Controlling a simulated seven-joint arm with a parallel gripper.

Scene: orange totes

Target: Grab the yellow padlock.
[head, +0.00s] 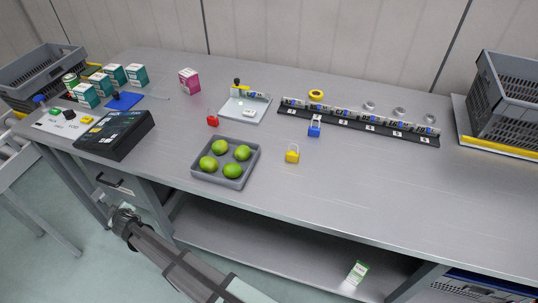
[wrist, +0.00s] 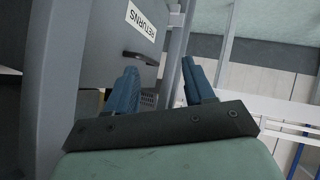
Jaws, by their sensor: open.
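The yellow padlock (head: 292,156) stands on the grey table, right of the tray of green fruit, with its shackle up. My gripper (head: 122,217) is low at the left in the head view, in front of the table's front edge and well away from the padlock. In the wrist view my gripper (wrist: 160,85) shows two blue fingers spread apart with nothing between them. The padlock is not in the wrist view.
A grey tray (head: 196,171) of green fruit, a red padlock (head: 213,121) and a blue padlock (head: 314,131) stand near the yellow one. A black rail (head: 360,125) lies behind. The table (head: 400,185) is clear to the right. A drawer front labelled RETURNS (wrist: 110,45) is close to my gripper.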

